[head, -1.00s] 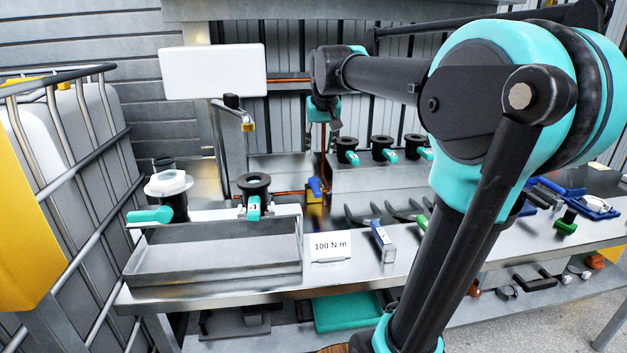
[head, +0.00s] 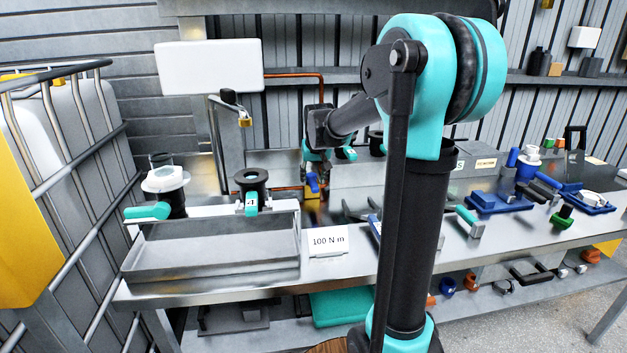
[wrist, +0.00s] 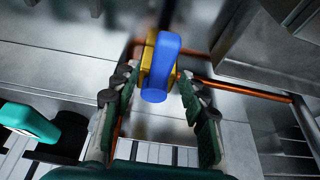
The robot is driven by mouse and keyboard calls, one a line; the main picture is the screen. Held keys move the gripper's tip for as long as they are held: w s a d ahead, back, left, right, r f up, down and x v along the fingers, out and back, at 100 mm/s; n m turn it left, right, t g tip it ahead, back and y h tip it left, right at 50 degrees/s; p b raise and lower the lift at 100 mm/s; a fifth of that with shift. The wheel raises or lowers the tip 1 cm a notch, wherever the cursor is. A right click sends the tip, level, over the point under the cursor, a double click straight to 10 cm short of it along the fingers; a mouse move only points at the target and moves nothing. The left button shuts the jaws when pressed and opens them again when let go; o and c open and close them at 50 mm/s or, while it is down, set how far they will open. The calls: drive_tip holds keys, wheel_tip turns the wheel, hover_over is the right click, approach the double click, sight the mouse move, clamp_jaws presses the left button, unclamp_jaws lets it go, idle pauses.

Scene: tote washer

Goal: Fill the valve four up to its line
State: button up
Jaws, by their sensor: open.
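A black valve with a teal handle and a small tag (head: 252,190) stands at the back rim of the metal tray; I cannot read its number surely. Beside it is a black valve with a translucent white ring on top and a teal handle (head: 150,211). A spout with a brass tip (head: 245,121) hangs above the tagged valve. A blue lever on a brass tap (wrist: 158,68) sits on the copper pipe; it also shows in the head view (head: 312,182). My gripper (wrist: 160,84) is open, its fingers on either side of the blue lever, with no clear contact.
The shallow metal tray (head: 215,259) is at the bench's left end. A "100 N m" card (head: 328,241) stands beside it. More black valves are on a raised block behind my arm. A caged white tank (head: 85,130) stands at the left. Blue holders (head: 497,202) are at right.

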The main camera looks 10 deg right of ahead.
drive_tip(key=shift+w+f, duration=0.15)
drive_tip(key=shift+f, duration=0.25)
clamp_jaws()
